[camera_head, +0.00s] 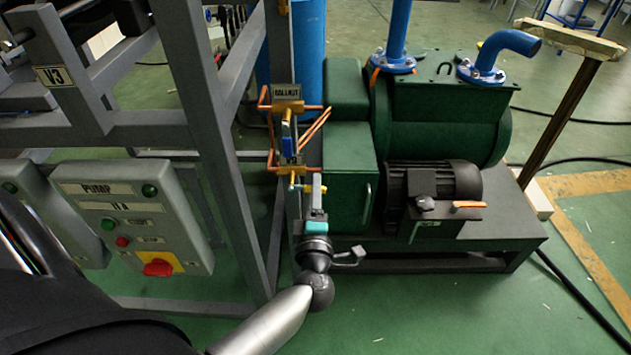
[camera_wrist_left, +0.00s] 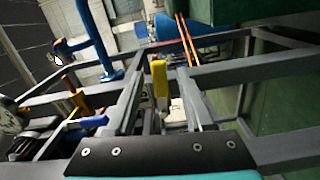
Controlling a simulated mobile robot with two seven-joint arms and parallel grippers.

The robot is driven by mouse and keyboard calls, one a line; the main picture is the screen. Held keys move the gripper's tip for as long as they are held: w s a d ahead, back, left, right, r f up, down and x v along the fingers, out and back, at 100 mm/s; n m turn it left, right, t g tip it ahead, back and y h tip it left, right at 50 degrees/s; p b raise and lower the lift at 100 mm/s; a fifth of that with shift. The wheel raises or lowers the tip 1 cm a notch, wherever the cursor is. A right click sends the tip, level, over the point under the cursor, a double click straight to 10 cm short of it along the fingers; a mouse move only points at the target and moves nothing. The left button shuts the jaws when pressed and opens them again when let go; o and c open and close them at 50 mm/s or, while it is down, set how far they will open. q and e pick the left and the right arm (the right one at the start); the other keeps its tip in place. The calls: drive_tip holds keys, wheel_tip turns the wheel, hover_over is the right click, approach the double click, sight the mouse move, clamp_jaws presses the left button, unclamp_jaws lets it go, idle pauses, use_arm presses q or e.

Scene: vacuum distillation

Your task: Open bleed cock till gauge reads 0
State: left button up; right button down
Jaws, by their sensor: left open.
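The bleed cock's yellow handle (camera_wrist_left: 160,78) stands in the left wrist view between and just beyond my finger ends. In the head view a small yellow handle (camera_head: 294,187) sits low on the brass fittings, close to the gripper. My left gripper (camera_head: 317,182) reaches up from below, beside these fittings; its fingers (camera_wrist_left: 159,92) are open, one each side of the yellow handle. I cannot tell whether they touch it. A round, gauge-like part (camera_wrist_left: 12,116) shows at the left edge of the wrist view; no reading is legible. My right gripper is not in view.
A blue-handled brass valve (camera_head: 288,140) sits just above, with copper tubes (camera_head: 314,126) beside it. The grey frame (camera_head: 225,150) stands left, with the pump switch box (camera_head: 135,215). The green pump (camera_head: 445,120) stands right.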

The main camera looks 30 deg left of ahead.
use_arm(q)
drive_tip(key=shift+b+x, duration=0.4)
drive_tip(key=shift+x, duration=1.7)
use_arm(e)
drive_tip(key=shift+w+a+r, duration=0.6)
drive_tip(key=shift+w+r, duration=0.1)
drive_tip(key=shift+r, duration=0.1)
use_arm(q)
drive_tip(key=shift+c, duration=0.4)
clamp_jaws()
